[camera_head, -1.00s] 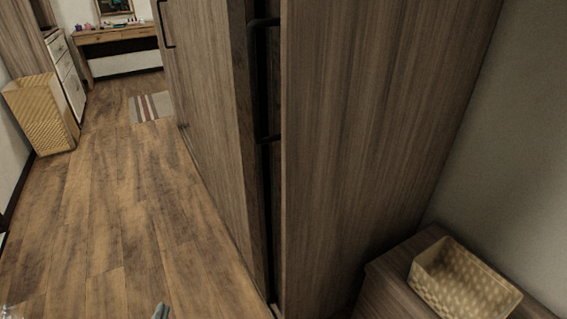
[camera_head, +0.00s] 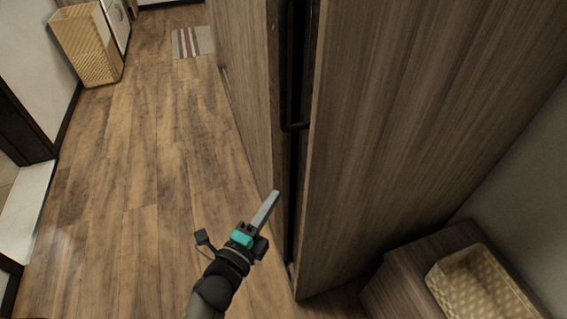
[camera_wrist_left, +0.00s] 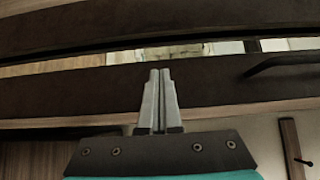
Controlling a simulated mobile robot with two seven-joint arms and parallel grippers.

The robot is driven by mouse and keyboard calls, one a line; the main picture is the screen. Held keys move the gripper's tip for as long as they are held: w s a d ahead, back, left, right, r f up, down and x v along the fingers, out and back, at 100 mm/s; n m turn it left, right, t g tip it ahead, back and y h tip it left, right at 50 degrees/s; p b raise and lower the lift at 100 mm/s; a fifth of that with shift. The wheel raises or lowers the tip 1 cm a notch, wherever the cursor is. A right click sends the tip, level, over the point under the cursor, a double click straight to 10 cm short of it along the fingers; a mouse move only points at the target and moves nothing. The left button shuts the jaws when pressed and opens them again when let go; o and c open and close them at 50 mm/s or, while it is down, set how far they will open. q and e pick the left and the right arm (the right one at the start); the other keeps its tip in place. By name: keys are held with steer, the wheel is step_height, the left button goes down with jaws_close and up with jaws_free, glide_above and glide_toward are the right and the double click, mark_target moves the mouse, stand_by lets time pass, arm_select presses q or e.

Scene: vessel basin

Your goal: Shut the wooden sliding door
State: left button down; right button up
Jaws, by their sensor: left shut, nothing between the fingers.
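The wooden sliding door (camera_head: 410,120) is a tall brown wood-grain panel on the right of the head view, with a black bar handle (camera_head: 294,127) at its left edge. A narrow dark gap separates it from another wood panel (camera_head: 243,80). My left gripper (camera_head: 268,207) is shut and empty, in front of the lower part of the gap, apparently apart from the door. In the left wrist view, its closed fingers (camera_wrist_left: 158,95) point at dark edge bands with a bright slit between them, and a black handle (camera_wrist_left: 285,62) shows at right. My right gripper is out of view.
A small wooden cabinet (camera_head: 415,272) with a woven basket (camera_head: 480,285) stands at the lower right, beside the wall. A tall wicker basket (camera_head: 88,45) and a striped rug (camera_head: 193,41) lie farther back. The wooden floor (camera_head: 140,180) at left is clear.

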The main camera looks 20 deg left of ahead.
arm_select(q)
steer(key=b, duration=0.1)
glide_toward(288, 155)
steer(key=w+d, duration=0.2)
steer(key=d, duration=0.1)
steer(key=shift+w+a, duration=0.3)
steer(key=shift+w, duration=0.3)
steer(key=shift+w+a, duration=0.35)
steer(key=shift+w, duration=0.3)
steer(key=shift+w+a, duration=0.3)
steer(key=shift+w, duration=0.3)
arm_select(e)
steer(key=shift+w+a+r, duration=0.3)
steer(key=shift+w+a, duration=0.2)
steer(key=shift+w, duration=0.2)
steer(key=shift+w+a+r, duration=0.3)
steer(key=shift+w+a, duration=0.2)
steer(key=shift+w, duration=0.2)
